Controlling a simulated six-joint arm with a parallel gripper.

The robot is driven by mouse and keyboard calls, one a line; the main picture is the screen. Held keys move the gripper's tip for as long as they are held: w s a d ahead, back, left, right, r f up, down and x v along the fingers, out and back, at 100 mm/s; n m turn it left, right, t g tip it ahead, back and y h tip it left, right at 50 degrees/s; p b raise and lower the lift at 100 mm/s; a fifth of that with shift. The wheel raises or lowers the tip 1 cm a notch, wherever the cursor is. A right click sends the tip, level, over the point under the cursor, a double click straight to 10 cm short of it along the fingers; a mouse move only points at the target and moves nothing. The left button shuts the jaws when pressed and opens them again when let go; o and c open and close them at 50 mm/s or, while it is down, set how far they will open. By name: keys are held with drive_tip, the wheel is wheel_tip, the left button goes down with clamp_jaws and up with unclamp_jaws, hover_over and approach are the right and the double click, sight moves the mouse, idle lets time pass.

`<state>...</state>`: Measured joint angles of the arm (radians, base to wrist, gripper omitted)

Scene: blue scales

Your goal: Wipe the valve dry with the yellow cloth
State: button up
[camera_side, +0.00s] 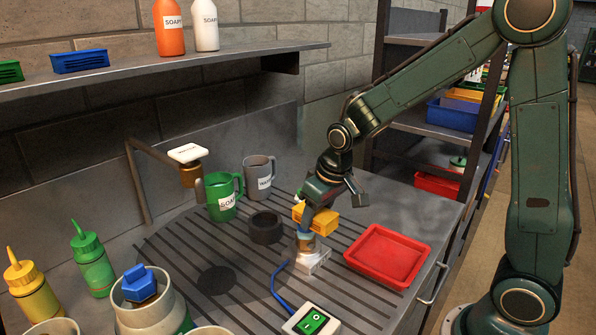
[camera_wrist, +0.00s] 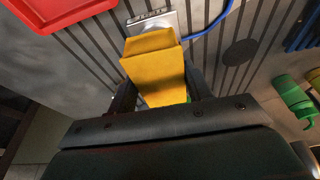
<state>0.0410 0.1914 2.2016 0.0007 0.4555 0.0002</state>
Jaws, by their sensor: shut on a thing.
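My gripper (camera_side: 308,208) is shut on the yellow cloth (camera_side: 317,219), which looks like a thick yellow block. The cloth also fills the middle of the wrist view (camera_wrist: 153,68), between my gripper's dark fingers (camera_wrist: 157,95). Just below it in the side view is a small brass-and-blue fitting (camera_side: 307,241) on a pale base (camera_side: 313,262), which seems to be the valve. In the wrist view the cloth hides most of the fitting, and only its pale base (camera_wrist: 153,22) shows. I cannot tell whether cloth and fitting touch.
A red tray (camera_side: 388,256) lies close on the right.

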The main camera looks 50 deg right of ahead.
drive_tip(key=shift+f, duration=0.6)
idle(0.3)
drive_tip(key=shift+s, duration=0.1)
drive_tip(key=shift+s+r, duration=0.15)
drive_tip(key=shift+s, duration=0.6)
drive_tip(key=shift+w, duration=0.15)
drive_tip(key=shift+w, duration=0.65)
drive_tip(key=shift+s, duration=0.2)
drive_tip(key=shift+s+f, duration=0.3)
drive_tip(key=shift+s, duration=0.45)
